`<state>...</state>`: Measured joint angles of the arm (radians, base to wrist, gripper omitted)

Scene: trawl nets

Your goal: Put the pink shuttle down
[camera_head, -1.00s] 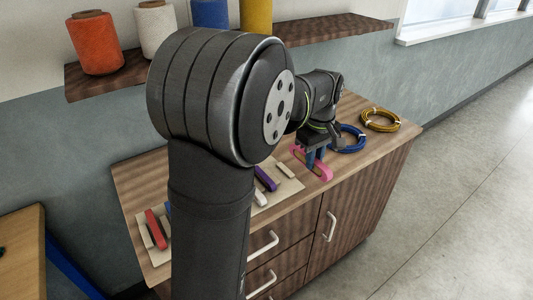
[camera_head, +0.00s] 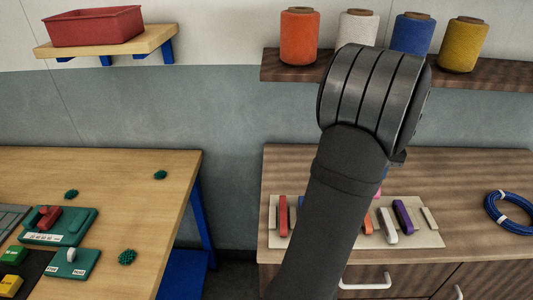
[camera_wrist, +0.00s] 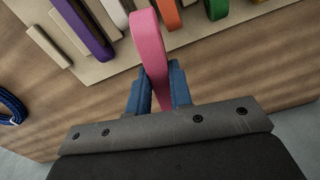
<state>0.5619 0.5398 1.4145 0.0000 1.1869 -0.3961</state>
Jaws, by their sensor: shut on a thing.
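The pink shuttle (camera_wrist: 150,50) stands between the blue fingers of my gripper (camera_wrist: 158,88) in the wrist view, and the gripper is shut on it. Its far end reaches over the edge of the beige board (camera_wrist: 98,70), but I cannot tell how high it is held. In the head view my arm hides most of the gripper and shuttle; a bit of pink shows beside the arm. The beige board (camera_head: 432,238) lies on the dark wood cabinet top.
The board carries a red shuttle (camera_head: 283,216), an orange one (camera_head: 367,225), a white one (camera_head: 390,226), a purple one (camera_head: 404,217) and pale strips. A blue coil (camera_head: 511,213) lies to the right. A light wood bench (camera_head: 130,190) stands left across a gap. Yarn spools sit on the shelf above.

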